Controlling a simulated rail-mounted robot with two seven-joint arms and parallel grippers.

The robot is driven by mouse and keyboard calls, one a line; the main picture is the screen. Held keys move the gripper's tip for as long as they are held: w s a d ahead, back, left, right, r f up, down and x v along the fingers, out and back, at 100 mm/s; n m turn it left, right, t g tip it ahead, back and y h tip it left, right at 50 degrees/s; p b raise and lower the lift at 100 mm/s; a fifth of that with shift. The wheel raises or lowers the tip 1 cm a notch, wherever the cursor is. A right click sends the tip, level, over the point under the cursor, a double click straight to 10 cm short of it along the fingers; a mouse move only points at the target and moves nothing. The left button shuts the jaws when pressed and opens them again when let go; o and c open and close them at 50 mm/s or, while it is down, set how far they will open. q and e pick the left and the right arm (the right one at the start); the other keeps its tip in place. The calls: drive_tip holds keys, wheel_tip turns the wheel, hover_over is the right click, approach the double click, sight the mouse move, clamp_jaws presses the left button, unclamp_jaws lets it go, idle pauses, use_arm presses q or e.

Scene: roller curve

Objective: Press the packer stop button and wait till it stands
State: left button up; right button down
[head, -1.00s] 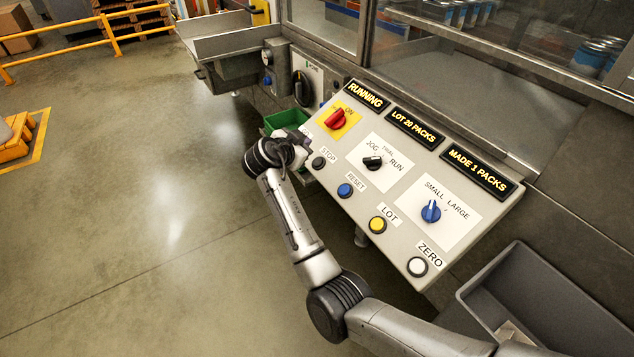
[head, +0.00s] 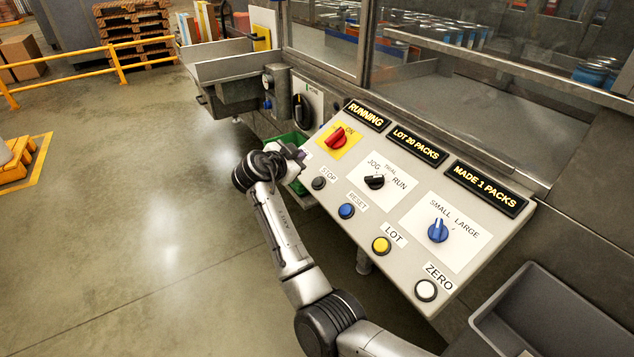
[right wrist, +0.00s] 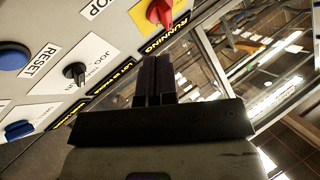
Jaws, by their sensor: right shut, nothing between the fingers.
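The dark round STOP button (head: 319,183) sits on the sloped grey control panel (head: 345,222), with its label just above it. The left display (head: 364,114) reads RUNNING. My right gripper (head: 291,153) is at the panel's left edge, beyond and left of the STOP button and apart from it. In the right wrist view its fingers (right wrist: 154,80) are shut and empty. There the STOP label (right wrist: 97,8) is cut by the top edge, and the button itself is out of frame. My left gripper is not in view.
Close by on the panel are the red ON switch (head: 337,138), black JOG/RUN knob (head: 375,182), blue RESET button (head: 346,211), yellow LOT button (head: 381,245) and white ZERO button (head: 426,290). A green bin (head: 296,143) is behind my gripper. Open floor lies left.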

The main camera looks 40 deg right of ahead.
sight(318, 182)
drive_tip(key=d+f+b, duration=0.1)
drive_tip(key=f, duration=0.1)
drive_tip(key=d+f+b, duration=0.1)
drive_tip(key=f, duration=0.2)
drive_tip(key=d+f+b, duration=0.2)
drive_tip(key=shift+s+d+f, duration=0.1)
drive_tip(key=shift+s+f, duration=0.05)
drive_tip(key=shift+s, duration=0.2)
idle(0.4)
idle(0.6)
idle(0.7)
drive_tip(key=shift+f, duration=0.15)
drive_tip(key=shift+d+f, duration=0.15)
drive_tip(key=shift+f, duration=0.05)
